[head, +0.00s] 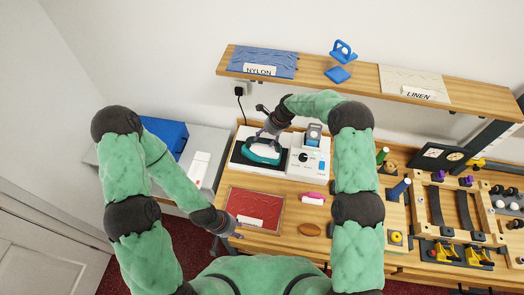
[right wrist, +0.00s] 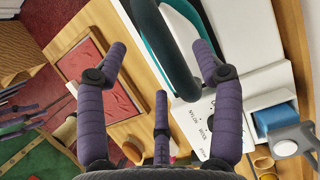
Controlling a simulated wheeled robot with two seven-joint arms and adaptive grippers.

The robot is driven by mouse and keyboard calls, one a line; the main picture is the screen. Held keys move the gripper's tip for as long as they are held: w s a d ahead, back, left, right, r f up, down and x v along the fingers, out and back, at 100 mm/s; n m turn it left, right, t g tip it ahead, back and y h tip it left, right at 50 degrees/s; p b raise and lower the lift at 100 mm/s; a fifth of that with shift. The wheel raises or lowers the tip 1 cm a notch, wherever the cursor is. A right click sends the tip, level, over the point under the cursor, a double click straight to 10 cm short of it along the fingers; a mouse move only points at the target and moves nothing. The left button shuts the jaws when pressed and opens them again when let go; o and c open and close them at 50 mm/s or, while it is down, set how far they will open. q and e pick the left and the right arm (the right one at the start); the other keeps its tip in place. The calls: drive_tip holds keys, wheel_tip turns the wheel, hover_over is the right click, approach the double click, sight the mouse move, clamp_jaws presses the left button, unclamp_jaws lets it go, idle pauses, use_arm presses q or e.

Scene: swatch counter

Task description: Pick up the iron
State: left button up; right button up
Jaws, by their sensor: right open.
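The iron (head: 262,151) has a teal body and a dark handle. It rests on a dark pad of the white station on the counter. In the right wrist view its dark handle (right wrist: 168,50) runs between my spread fingers, nearer the right-hand finger. My right gripper (head: 267,131) is open above the iron and partly covers it; it also shows in the right wrist view (right wrist: 160,50). Whether a finger touches the handle I cannot tell. My left gripper (head: 226,230) is low by the counter's left front edge, beside the red swatch; its finger opening is unclear.
The white control box (head: 308,160) with a dial and a blue-topped part stands right of the iron. A red swatch (head: 252,208) lies in front. A pink piece (head: 313,199) and a brown oval (head: 309,230) lie nearby. A wooden shelf (head: 312,80) hangs above.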

sight(263, 141)
drive_tip(key=shift+w+f, duration=0.15)
drive_tip(key=shift+f, duration=0.3)
drive_tip(key=p+x, duration=0.1)
drive_tip(key=x, duration=0.1)
drive_tip(key=shift+a+f, duration=0.2)
drive_tip(key=shift+f, duration=0.15)
drive_tip(key=shift+x, duration=0.75)
clamp_jaws()
drive_tip(key=shift+r, duration=0.1)
